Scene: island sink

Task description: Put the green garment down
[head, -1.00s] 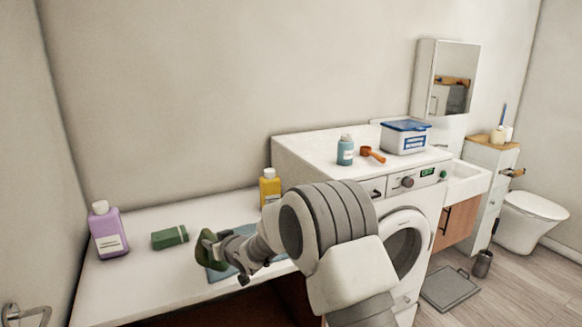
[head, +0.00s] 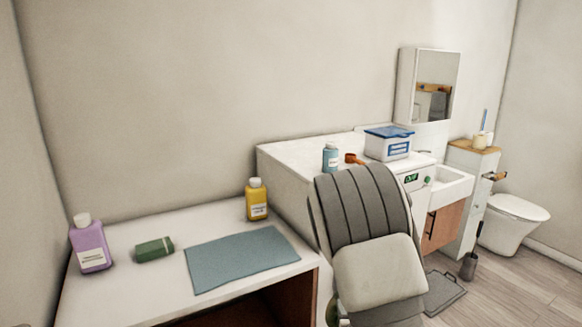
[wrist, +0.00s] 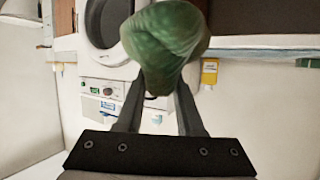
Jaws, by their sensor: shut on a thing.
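The green garment (wrist: 165,32) is a crumpled bundle at the top middle of the wrist view. My gripper (wrist: 160,88) is shut on it, with the bundle bulging out past the fingertips. The garment hangs clear of the counter, in front of the washing machine side. In the head view my arm covers the area before the washer, and my gripper cannot be made out there. A flat blue-grey mat (head: 240,262) lies bare on the white counter (head: 120,290).
The washing machine (wrist: 103,30) is right of the counter, with a blue bottle (head: 331,158), orange scoop (head: 353,158) and lidded tub (head: 388,143) on top.

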